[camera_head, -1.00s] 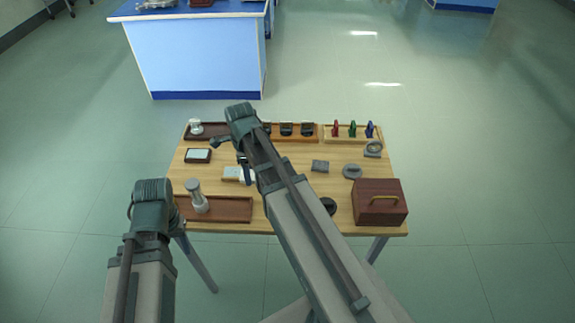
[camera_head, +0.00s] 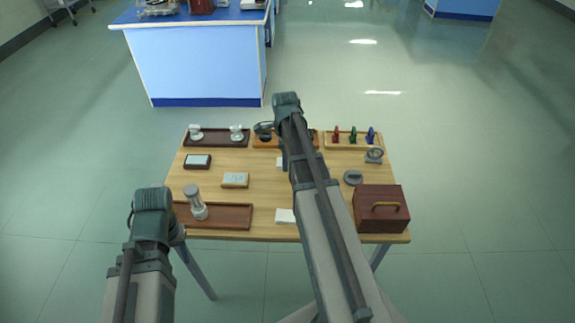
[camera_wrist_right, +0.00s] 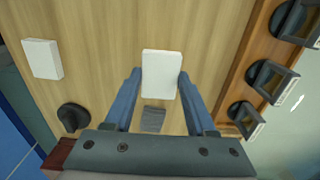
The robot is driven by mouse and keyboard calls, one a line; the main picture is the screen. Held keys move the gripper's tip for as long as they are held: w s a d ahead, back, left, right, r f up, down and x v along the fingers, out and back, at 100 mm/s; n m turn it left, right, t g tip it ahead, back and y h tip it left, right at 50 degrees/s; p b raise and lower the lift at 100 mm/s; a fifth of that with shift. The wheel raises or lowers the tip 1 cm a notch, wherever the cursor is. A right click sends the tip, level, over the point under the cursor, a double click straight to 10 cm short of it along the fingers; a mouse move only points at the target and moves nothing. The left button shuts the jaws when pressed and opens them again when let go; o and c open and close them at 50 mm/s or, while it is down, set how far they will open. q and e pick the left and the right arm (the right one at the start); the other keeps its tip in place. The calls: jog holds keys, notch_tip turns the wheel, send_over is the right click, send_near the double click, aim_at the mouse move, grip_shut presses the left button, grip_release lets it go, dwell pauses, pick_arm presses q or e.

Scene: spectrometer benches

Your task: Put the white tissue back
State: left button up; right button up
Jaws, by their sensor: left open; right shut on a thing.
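My right gripper (camera_wrist_right: 157,88) is shut on a flat white tissue (camera_wrist_right: 162,74), seen between its fingers in the right wrist view. In the head view a small white part of the tissue (camera_head: 280,162) shows left of the right arm, which hides most of it. A second white piece (camera_wrist_right: 42,59) lies near the table's front edge and also shows in the head view (camera_head: 285,216). My left gripper (camera_head: 172,230) is at the table's front left corner, open, its fingers mostly hidden by its wrist.
A grey block (camera_wrist_right: 152,119) lies close below the held tissue in the wrist view. A beige box (camera_head: 235,180), a brown tray (camera_head: 228,214) with a glass vessel, and a brown case (camera_head: 381,208) stand on the table. Several black holders (camera_wrist_right: 272,82) line the back tray.

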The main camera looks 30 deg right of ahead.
jog(key=shift+w+d+f+b, duration=0.1)
jog(key=shift+d+f+b, duration=0.15)
jog(key=shift+f+b, duration=0.65)
jog(key=shift+d+f+b, duration=0.2)
jog(key=shift+f+b, duration=0.7)
jog(key=shift+f, duration=0.2)
jog(key=o, duration=1.2)
jog(key=shift+r, duration=0.2)
notch_tip(320, 180, up, 12)
jog(key=p, duration=1.2)
